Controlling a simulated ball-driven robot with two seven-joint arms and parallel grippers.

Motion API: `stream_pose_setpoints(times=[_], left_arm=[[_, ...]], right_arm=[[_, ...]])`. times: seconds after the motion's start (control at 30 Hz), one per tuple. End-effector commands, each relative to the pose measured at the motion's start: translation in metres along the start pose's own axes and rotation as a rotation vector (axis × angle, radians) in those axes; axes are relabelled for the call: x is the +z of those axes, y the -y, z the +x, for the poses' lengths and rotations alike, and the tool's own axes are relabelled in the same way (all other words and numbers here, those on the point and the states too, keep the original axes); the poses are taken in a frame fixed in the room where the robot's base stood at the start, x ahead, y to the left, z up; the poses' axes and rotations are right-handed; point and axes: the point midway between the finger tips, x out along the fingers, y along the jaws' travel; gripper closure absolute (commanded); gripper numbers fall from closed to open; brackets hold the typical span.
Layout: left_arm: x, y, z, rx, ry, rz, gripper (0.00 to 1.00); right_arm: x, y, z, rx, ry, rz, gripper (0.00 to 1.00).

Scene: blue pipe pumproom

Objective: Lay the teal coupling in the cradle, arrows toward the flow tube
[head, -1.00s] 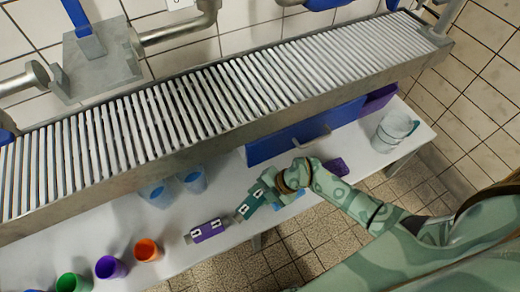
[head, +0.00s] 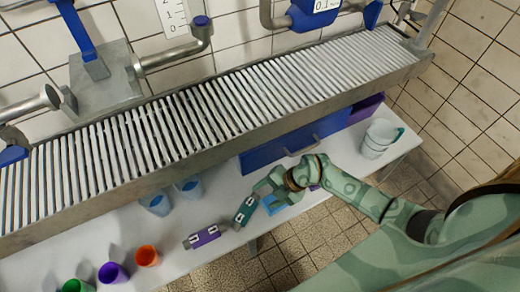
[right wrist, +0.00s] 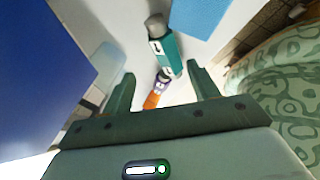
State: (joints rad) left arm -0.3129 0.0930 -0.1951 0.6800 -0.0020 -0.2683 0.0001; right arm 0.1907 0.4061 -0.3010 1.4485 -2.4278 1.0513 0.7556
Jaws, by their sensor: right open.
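The teal coupling (head: 245,211) lies on the white bench top, with white arrow labels on its side. It also shows in the right wrist view (right wrist: 168,55), beyond my fingertips, with a grey end. My right gripper (head: 264,191) is open and empty just up and right of the coupling, apparently clear of it. Its two fingers show spread in the right wrist view (right wrist: 160,76). A purple coupling (head: 203,237) with white labels lies to the left, nearly in line with the teal one. I cannot make out the cradle or tell which part is the flow tube.
A slatted grating (head: 215,110) overhangs the bench (head: 182,265). A blue mat (head: 277,206) lies beside the teal coupling.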

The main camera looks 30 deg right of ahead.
Motion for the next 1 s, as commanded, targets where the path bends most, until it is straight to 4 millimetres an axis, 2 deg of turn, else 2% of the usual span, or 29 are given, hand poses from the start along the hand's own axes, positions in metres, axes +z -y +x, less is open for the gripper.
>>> stream_pose_setpoints(times=[0.03,0.23,0.4,0.67,0.77,0.87,0.97,1.0], left_arm=[[-0.002,-0.003,-0.009,0.003,-0.012,-0.010,0.36],[-0.002,-0.007,-0.020,0.006,-0.028,-0.026,0.36],[-0.002,-0.007,-0.021,0.006,-0.030,-0.027,0.36],[-0.002,-0.007,-0.020,0.007,-0.029,-0.026,0.36],[-0.002,-0.007,-0.020,0.007,-0.029,-0.026,0.36],[-0.002,-0.007,-0.020,0.007,-0.029,-0.026,0.36],[-0.002,-0.007,-0.020,0.007,-0.029,-0.026,0.36],[-0.002,-0.007,-0.020,0.007,-0.029,-0.026,0.36]], right_arm=[[-0.001,-0.004,-0.018,0.004,0.005,-0.005,0.40],[0.000,-0.002,-0.047,0.002,0.002,-0.002,0.40],[0.000,0.000,-0.052,0.001,0.000,-0.001,0.40],[-0.004,0.006,-0.046,0.022,-0.024,0.031,0.40],[-0.015,0.022,-0.030,0.101,-0.079,0.134,0.40],[-0.022,0.052,-0.010,0.232,-0.097,0.338,0.40],[-0.016,0.109,0.007,0.340,-0.006,0.624,0.40],[-0.013,0.140,0.013,0.358,0.060,0.745,0.40]])
